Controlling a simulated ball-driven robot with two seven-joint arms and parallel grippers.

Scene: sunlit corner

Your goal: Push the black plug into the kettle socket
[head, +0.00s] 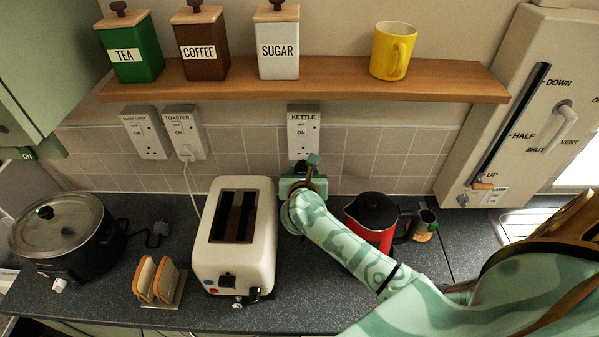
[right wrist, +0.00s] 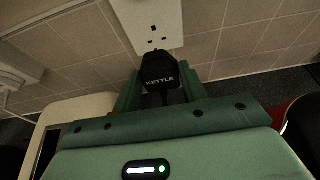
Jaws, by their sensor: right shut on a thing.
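The kettle socket (head: 303,130) is a white wall plate labelled KETTLE under the shelf; it also shows in the right wrist view (right wrist: 150,28), with its pin holes visible. The black plug (right wrist: 160,72), marked KETTLE, sits between the fingers of my right gripper (right wrist: 158,92), which is shut on it. In the head view my right gripper (head: 302,184) is just below the socket, and the plug is mostly hidden. The plug is below the holes in the wrist view; whether it touches the plate I cannot tell. My left gripper is not in view.
A white toaster (head: 236,240) stands left of my right gripper, and a red kettle (head: 372,222) stands right, behind my forearm. The wooden shelf (head: 300,82) with canisters and a yellow mug (head: 392,50) is above. The toaster socket (head: 183,128) has a white plug in it.

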